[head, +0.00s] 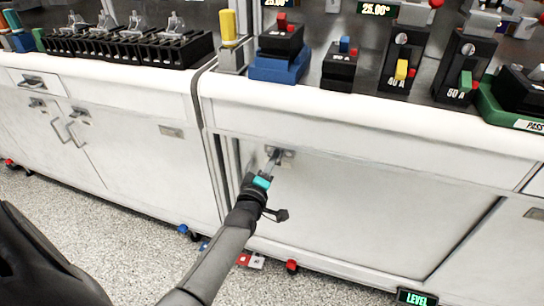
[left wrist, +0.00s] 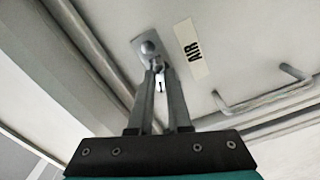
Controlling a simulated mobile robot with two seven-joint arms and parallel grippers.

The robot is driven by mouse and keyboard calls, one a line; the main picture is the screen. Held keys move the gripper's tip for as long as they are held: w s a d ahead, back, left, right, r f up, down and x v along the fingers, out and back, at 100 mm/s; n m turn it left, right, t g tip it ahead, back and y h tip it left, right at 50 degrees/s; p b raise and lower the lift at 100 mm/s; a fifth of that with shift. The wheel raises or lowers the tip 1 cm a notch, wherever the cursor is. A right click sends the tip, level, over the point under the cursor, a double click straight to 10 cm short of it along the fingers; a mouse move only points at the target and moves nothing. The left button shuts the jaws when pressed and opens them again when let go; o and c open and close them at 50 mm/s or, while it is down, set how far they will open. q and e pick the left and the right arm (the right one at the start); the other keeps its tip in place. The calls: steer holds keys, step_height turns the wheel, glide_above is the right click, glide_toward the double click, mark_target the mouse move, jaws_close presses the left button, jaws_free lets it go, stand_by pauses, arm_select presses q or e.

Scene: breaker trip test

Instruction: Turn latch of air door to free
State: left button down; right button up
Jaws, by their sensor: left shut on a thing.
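The air door (head: 370,210) is a white cabinet panel below the counter in the head view, and it looks closed. Its label reading AIR (left wrist: 193,50) shows in the left wrist view. The latch (left wrist: 148,47) is a small metal plate with a round pivot, left of the label; in the head view its plate (head: 288,153) sits at the door's upper left. My left gripper (left wrist: 160,72) is shut on the latch's lever, most of which the fingers hide. In the head view the left gripper (head: 272,163) reaches up to the latch. My right gripper is not in view.
A metal bar handle (left wrist: 265,100) is right of the label in the left wrist view. The white counter edge (head: 350,115) overhangs the door. Breakers and blocks stand on the counter, including a yellow-topped one (head: 229,28). Small coloured pieces (head: 243,259) lie low, near the floor.

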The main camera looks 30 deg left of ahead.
arm_select(q)
steer(key=shift+m+p, duration=2.45)
steer(key=shift+m, duration=4.25)
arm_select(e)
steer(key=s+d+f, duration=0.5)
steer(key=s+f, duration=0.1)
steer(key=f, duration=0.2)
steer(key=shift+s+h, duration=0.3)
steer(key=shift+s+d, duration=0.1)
arm_select(q)
steer(key=c, duration=0.9)
jaws_free()
steer(key=shift+o, duration=0.2)
steer(key=shift+s, duration=0.1)
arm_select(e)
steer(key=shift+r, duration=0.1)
